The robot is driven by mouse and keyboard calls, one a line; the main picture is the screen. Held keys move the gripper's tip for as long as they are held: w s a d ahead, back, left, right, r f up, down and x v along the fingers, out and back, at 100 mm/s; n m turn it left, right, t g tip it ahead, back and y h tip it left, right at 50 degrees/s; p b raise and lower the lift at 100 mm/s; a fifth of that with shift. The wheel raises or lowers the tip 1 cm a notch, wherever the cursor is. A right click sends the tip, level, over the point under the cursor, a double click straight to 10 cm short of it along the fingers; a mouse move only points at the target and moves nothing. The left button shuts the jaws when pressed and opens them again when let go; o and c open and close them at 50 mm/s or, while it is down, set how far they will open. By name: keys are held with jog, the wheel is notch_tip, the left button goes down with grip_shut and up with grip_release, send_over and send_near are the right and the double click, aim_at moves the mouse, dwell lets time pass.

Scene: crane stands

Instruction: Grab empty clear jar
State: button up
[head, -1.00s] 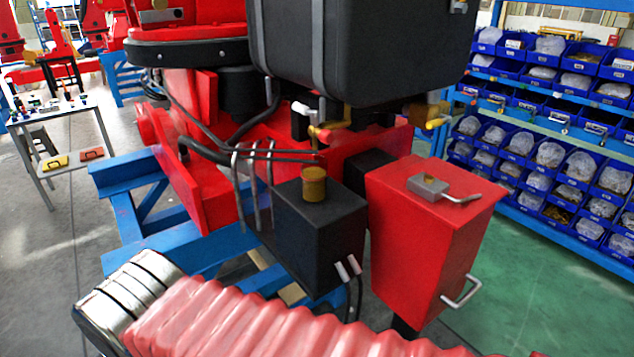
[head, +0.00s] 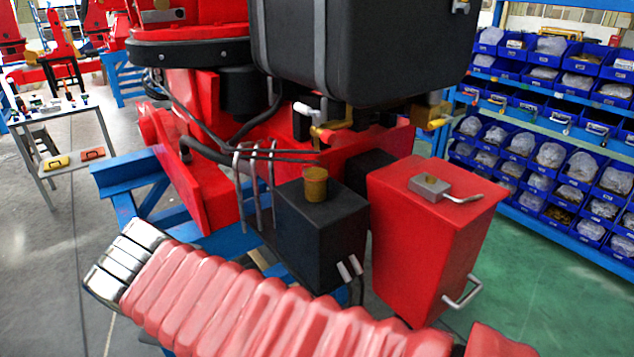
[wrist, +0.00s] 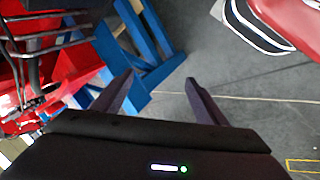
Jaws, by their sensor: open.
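No clear jar can be made out in either view. Small items on the workbench (head: 68,171) at the left of the head view are too small to identify. My gripper (wrist: 160,88) shows in the wrist view with its two dark fingers apart and nothing between them. Grey floor and part of a blue frame lie beyond the fingers. In the head view, my red ribbed arm with its silver end crosses the bottom, and the gripper itself is not seen there.
A red crane with a black tank (head: 362,50) stands on a blue stand (head: 128,170). A black box (head: 318,235) and a red box (head: 425,240) stick out in front, close to my arm. Shelving with blue bins (head: 565,160) is at the right. Grey floor is open at the left.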

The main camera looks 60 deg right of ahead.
jog(key=s+d+r+n+g+h, duration=0.1)
jog(key=d+r+n+h, duration=0.15)
jog(key=d, duration=0.45)
jog(key=s+d+r+n+g+h, duration=0.1)
jog(key=d+r+n+h, duration=0.15)
jog(key=d, duration=0.45)
jog(key=n+g+h, duration=0.3)
jog(key=n+h, duration=0.2)
jog(key=n, duration=0.3)
send_near(322, 164)
jog(key=v, duration=0.3)
jog(key=shift+s+d+r, duration=0.1)
jog(key=shift+d, duration=0.15)
jog(key=shift+x, duration=4.3)
jog(key=shift+x, duration=2.6)
